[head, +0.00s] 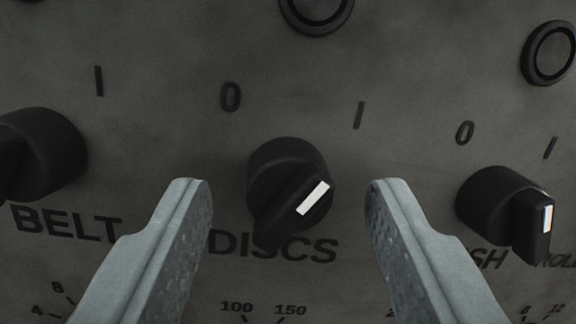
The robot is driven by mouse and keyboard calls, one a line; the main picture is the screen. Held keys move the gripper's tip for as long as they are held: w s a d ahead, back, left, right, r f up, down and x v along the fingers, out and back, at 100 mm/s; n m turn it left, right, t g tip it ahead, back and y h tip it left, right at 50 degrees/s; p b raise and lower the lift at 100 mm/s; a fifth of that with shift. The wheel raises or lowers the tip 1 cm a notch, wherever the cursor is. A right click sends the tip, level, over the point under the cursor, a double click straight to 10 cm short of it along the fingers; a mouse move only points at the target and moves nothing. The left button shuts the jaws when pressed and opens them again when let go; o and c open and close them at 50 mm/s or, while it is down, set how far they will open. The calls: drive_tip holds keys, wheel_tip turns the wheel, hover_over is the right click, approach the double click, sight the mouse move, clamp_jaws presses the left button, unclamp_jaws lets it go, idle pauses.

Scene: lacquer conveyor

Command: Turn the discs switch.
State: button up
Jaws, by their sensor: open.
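The discs switch (284,200) is a round black knob with a raised grip bar and a white mark, above the lettering DISCS (273,246). Its white mark slants up to the right, towards the I (359,115) and away from the 0 (230,97). My gripper (287,205) is open, with one grey finger on each side of the knob. Clear gaps show between the fingers and the knob in the picture. The depth between the fingertips and the knob is hard to tell.
The BELT knob (45,153) stands to the left and another black knob (502,212) with a white mark to the right. Two round black-ringed parts (316,10) (549,52) sit higher on the grey panel (160,45). Scale numbers run along the bottom.

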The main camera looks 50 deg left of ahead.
drive_tip(key=shift+w+a, duration=0.15)
drive_tip(key=c, duration=1)
drive_tip(key=shift+o, duration=0.2)
drive_tip(key=shift+n, duration=0.3)
drive_tip(key=n+g, duration=0.1)
drive_tip(key=n, duration=0.5)
drive_tip(key=shift+w+y, duration=0.1)
drive_tip(key=shift+y, duration=0.3)
drive_tip(key=n+g, duration=0.1)
drive_tip(key=n, duration=0.2)
drive_tip(key=n+g, duration=0.1)
drive_tip(key=n, duration=0.3)
drive_tip(key=shift+w, duration=0.1)
